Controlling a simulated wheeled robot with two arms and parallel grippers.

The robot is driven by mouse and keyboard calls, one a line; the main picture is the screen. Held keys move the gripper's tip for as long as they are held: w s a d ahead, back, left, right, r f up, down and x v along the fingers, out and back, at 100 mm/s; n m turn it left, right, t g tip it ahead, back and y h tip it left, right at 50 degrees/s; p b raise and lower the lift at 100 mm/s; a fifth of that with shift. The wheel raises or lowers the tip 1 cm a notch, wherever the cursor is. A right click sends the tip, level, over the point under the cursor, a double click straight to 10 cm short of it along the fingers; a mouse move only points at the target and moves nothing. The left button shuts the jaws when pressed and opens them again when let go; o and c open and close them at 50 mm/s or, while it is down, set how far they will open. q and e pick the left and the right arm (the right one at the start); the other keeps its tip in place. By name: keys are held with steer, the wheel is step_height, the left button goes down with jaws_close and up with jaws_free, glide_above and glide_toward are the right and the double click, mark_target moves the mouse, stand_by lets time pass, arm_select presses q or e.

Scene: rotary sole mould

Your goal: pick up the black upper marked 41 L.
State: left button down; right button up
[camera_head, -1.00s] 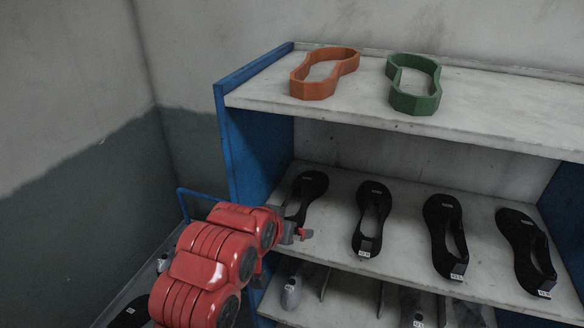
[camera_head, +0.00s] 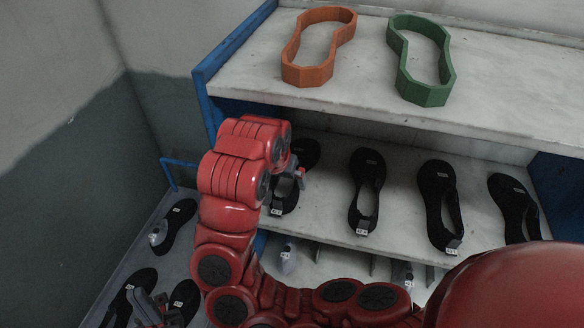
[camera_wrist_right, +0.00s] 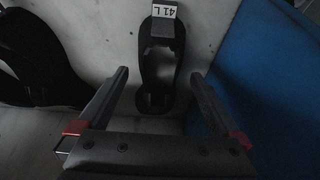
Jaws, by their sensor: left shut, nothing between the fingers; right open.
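The black upper marked 41 L (camera_wrist_right: 162,62) lies on the shelf in the right wrist view, its white tag at the top reading 41 L. It appears to be the leftmost shelf upper in the head view (camera_head: 307,153), partly hidden by my right arm and gripper. My right gripper (camera_head: 299,178) is open above it. In the right wrist view its fingers (camera_wrist_right: 160,75) stand on either side of the upper, apart from it, with nothing held. My left gripper (camera_head: 155,312) is shut and empty at the lower left, near other black uppers.
More black uppers (camera_head: 367,180) lie to the right on the same shelf. An orange ring (camera_head: 309,74) and a green ring (camera_head: 422,92) stand on the top board. The blue side panel (camera_wrist_right: 268,75) is close beside my right gripper. Several black uppers (camera_head: 180,220) lie at lower left.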

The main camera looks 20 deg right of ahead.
mark_target(288, 189)
steer(key=shift+d, duration=0.15)
steer(key=shift+w+f+b, duration=0.1)
steer(key=shift+f+b, duration=0.2)
steer(key=x, duration=0.3)
steer(key=shift+w+f+b, duration=0.3)
steer(key=shift+b, duration=0.05)
steer(key=shift+w+d+f, duration=0.1)
steer(key=shift+d+f, duration=0.1)
steer(key=shift+f, duration=0.15)
steer(key=shift+r, duration=0.1)
steer(key=c, duration=1.2)
